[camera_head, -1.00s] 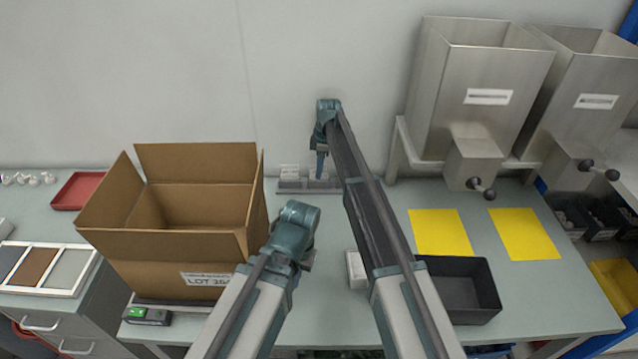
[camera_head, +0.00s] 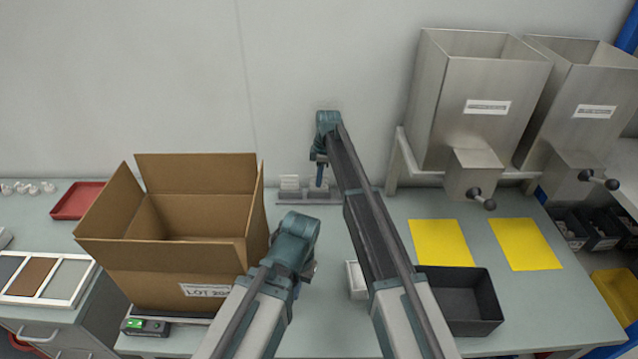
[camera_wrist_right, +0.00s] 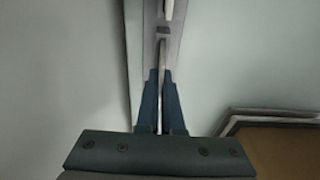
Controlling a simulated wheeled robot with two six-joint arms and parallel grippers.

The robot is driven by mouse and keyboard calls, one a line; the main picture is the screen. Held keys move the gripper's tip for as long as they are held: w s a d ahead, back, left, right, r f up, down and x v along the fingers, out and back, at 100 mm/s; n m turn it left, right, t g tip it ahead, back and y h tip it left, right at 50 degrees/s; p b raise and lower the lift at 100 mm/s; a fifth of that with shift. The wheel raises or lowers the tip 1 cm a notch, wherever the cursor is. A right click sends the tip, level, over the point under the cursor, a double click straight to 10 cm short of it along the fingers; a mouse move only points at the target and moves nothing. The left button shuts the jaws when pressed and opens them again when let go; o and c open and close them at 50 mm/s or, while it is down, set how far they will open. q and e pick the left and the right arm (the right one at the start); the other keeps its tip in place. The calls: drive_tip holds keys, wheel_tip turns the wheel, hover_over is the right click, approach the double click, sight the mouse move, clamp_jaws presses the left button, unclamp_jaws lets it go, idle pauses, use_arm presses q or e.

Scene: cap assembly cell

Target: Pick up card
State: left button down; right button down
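Small white cards (camera_head: 290,183) stand in a low grey rack (camera_head: 287,199) at the back of the table, against the wall. My right gripper (camera_head: 319,182) points down at the right part of this rack. In the right wrist view a thin white card (camera_wrist_right: 162,57) shows edge-on between the two blue fingers (camera_wrist_right: 161,85), which lie close along both its sides and look closed on it. The rack is under and just beyond the fingertips. My left gripper (camera_head: 306,268) is mostly hidden behind its own wrist, so its fingers cannot be made out.
An open cardboard box (camera_head: 172,277) stands left of the arms. A black bin (camera_head: 476,318), yellow sheets (camera_head: 440,243) and steel hoppers (camera_head: 487,125) are on the right. A small white box (camera_head: 356,281) lies beside my right forearm. The table between rack and left wrist is clear.

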use_arm(q)
drive_tip(key=shift+r, duration=0.15)
use_arm(e)
drive_tip(key=shift+r, duration=0.15)
